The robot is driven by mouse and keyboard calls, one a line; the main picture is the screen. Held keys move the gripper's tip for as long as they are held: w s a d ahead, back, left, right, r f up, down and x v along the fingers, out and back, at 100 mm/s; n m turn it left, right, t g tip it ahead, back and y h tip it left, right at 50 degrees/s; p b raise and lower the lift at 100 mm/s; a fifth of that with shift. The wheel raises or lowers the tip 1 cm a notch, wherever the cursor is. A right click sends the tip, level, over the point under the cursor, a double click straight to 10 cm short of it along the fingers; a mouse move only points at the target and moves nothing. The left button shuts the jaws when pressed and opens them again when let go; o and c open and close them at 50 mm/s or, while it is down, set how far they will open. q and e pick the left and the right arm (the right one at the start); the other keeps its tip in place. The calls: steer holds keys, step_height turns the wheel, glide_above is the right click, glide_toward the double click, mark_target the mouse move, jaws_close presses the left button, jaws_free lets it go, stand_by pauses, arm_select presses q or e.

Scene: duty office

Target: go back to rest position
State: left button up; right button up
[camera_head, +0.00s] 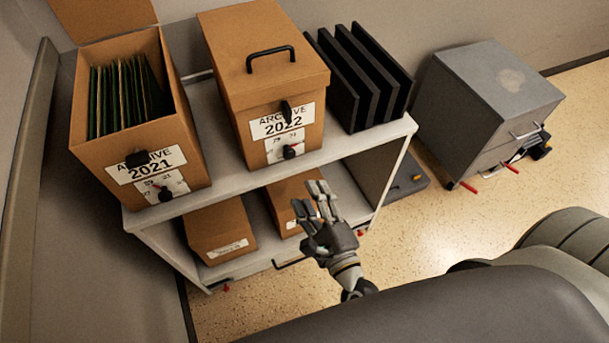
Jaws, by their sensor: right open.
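My right gripper (318,207) is in the lower middle of the head view. Its fingers are spread and hold nothing. It is in front of the shelf cart (160,210), over the lower shelf in the picture; whether it touches the cart I cannot tell. My left gripper is not in view. On the top shelf, the box marked Archive 2021 (185,140) stands open with green folders (125,95) in it. The box marked Archive 2022 (245,75) is closed, with a black handle on its lid.
Several black panels (362,75) stand upright at the top shelf's right end. Small cardboard boxes (220,230) sit on the lower shelf. A grey cabinet (485,100) with red levers stands to the right. A wall is at the left.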

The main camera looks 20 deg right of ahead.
steer(key=s+f+n+g+y+p, duration=0.1)
steer(key=s+f+n+g, duration=0.45)
steer(key=f, duration=0.85)
steer(key=s+f+n+g+y, duration=0.1)
steer(key=s+f+n+g, duration=0.1)
steer(key=f+n, duration=0.95)
steer(key=s+d+f+n+g+h, duration=0.1)
steer(key=s+d+f+n+g, duration=0.3)
steer(key=s+f, duration=0.6)
steer(key=s+d+f+n+g+h, duration=0.1)
steer(key=s+d+f+n+g, duration=0.3)
steer(key=s+f, duration=0.6)
steer(key=s+n+g+p, duration=0.1)
steer(key=s, duration=0.3)
steer(key=shift+d+f+h, duration=0.15)
steer(key=shift+h, duration=0.15)
